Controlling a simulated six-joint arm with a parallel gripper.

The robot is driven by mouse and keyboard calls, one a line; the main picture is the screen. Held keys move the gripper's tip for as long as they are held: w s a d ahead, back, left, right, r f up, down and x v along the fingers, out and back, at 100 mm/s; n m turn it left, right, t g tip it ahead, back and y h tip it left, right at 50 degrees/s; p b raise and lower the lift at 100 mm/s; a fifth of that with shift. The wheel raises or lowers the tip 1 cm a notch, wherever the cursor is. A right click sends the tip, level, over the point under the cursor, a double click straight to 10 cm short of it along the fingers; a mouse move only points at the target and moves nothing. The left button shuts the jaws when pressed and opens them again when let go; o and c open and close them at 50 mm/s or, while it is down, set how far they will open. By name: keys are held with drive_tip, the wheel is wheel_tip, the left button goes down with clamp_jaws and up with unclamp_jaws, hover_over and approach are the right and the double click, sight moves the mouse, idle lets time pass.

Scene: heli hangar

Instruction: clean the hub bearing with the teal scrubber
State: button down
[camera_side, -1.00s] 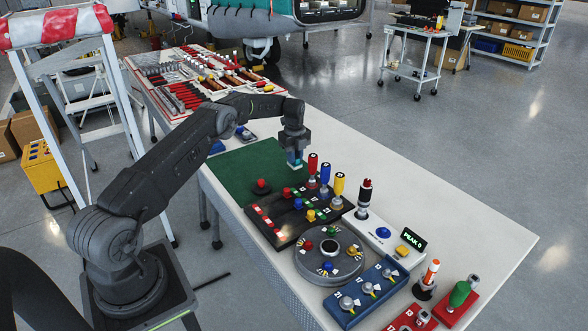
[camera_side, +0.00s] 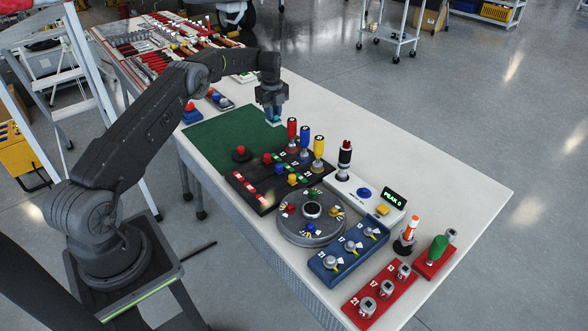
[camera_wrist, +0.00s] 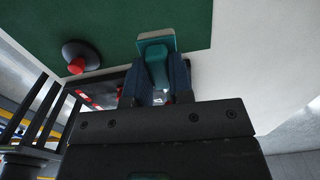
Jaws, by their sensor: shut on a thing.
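My gripper (camera_side: 273,108) is shut on the teal scrubber (camera_wrist: 157,62), above the far right corner of the green mat (camera_side: 222,132). In the wrist view the scrubber sits between the two dark blue fingers (camera_wrist: 160,82) and has a pale edge at its outer end. In the side view only a bit of teal shows under the fingers. The round grey hub (camera_side: 290,222) lies nearer the side camera, with a ringed bearing (camera_side: 311,209) at its centre. The scrubber is well apart from the hub.
Red, blue and yellow upright handles (camera_side: 305,135) stand between my gripper and the hub. A red-topped knob (camera_side: 241,151) is on the mat. A dark switch panel (camera_side: 250,190), white PEAK unit (camera_side: 350,190) and blue block (camera_side: 330,275) surround the hub.

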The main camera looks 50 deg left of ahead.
wheel_tip(320, 180, up, 11)
drive_tip(key=d, duration=0.6)
drive_tip(key=s+d+r, duration=0.1)
drive_tip(key=d, duration=1.1)
drive_tip(key=shift+s+r, duration=0.15)
drive_tip(key=shift+s, duration=0.2)
drive_tip(key=s+d+f, duration=0.2)
drive_tip(key=s+d, duration=1)
drive_tip(key=d, duration=0.2)
drive_tip(key=shift+s+f, duration=0.1)
drive_tip(key=shift+f, duration=5.85)
drive_tip(key=shift+d+f, duration=0.25)
drive_tip(key=shift+d, duration=2.75)
drive_tip(key=shift+a, duration=2.8)
drive_tip(key=shift+a+r, duration=0.1)
drive_tip(key=shift+a, duration=0.15)
wheel_tip(320, 180, up, 8)
